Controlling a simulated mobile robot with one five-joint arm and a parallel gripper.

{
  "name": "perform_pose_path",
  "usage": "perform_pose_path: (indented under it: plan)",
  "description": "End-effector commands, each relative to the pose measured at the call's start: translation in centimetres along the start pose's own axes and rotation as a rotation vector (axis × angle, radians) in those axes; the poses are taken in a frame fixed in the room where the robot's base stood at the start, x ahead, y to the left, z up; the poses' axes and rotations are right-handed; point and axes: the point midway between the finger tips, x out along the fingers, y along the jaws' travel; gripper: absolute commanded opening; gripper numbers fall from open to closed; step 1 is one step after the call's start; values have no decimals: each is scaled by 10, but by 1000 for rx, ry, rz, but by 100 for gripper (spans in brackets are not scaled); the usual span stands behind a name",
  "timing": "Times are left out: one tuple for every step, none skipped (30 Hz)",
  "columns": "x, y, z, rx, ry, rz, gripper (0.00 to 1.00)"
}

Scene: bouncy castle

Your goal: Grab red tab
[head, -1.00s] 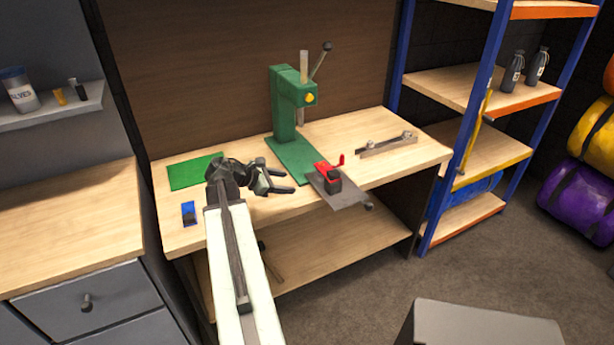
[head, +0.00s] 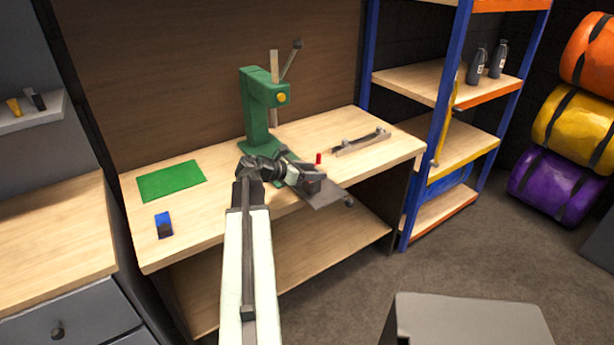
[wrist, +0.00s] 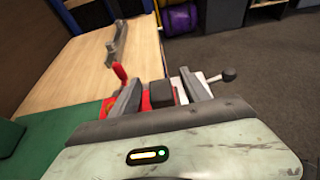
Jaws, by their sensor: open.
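The red part has a dark block at its middle and an upright red tab (head: 319,158) that shows just beyond my gripper in the head view. In the wrist view the red tab (wrist: 119,72) stands just outside the left finger. The dark block (wrist: 160,93), with red beside it, lies between the two fingers. My gripper (wrist: 160,82) is open around the block; I cannot tell whether the fingers touch it. In the head view my gripper (head: 305,178) hides most of the red part, which sits over the grey plate (head: 325,197) at the table's front.
A green press (head: 262,105) stands behind my gripper on the wooden workbench (head: 215,225). A metal bar with knobs (head: 362,141) lies to the right. A green mat (head: 172,181) and a small blue item (head: 164,225) lie left. Shelving (head: 440,85) stands at the right.

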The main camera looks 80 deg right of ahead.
Motion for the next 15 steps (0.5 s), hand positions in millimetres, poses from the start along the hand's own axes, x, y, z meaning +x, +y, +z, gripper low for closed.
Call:
perform_pose_path:
  plan:
    - [9,1,-3,1,0,-1,55]
    - [11,1,-2,1,0,-1,55]
    - [12,0,-1,1,0,0,55]
    - [12,0,-1,1,0,0,55]
    - [11,0,0,1,0,1,55]
    - [11,0,0,1,0,1,55]
    - [11,0,0,1,0,1,55]
    - [11,0,0,1,0,1,55]
    - [11,0,0,1,0,1,43]
    - [11,1,0,1,0,1,35]
    - [11,1,0,0,0,1,27]
    - [10,1,0,0,0,1,16]
    - [10,1,0,0,0,1,7]
    - [10,1,0,0,0,2,0]
    - [10,1,0,0,0,2,0]
